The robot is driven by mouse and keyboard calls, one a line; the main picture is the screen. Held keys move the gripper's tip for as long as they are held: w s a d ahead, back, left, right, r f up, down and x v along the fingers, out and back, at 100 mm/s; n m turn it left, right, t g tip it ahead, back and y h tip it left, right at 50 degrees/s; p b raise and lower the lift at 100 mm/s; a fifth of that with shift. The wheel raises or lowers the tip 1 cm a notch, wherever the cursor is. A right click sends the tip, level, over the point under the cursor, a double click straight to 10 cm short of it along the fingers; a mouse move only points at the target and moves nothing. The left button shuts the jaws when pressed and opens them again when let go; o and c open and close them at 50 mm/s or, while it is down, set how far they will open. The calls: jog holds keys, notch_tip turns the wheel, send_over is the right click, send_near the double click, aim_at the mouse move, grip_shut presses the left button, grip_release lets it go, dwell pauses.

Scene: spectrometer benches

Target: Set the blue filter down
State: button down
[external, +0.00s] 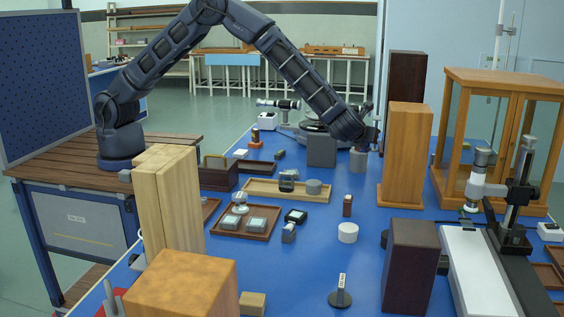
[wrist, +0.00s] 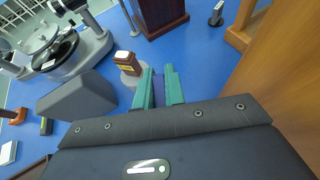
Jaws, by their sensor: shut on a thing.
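My gripper (wrist: 160,75) has teal fingers and is shut on a thin dark blue-purple piece, the blue filter (wrist: 158,92), which shows as a narrow strip between them. In the external view my gripper (external: 374,146) is above the blue bench beside the tall wooden block, and the filter cannot be made out there. The grey cylinder (external: 358,161) also shows close to my gripper in the external view. The filter's lower end is hidden.
A tall wooden block (external: 405,155) stands right of my gripper, with a dark brown block (external: 406,85) behind it. A dark grey block (external: 321,150) and a round-table instrument (external: 314,126) lie left. A shallow wooden tray (external: 262,194) is nearer; bare bench (external: 310,250) lies in front.

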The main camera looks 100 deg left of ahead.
notch_tip(320, 180, down, 12)
jog(key=shift+f, duration=0.1)
dwell(0.5)
jog(key=c, duration=1.5)
grip_release()
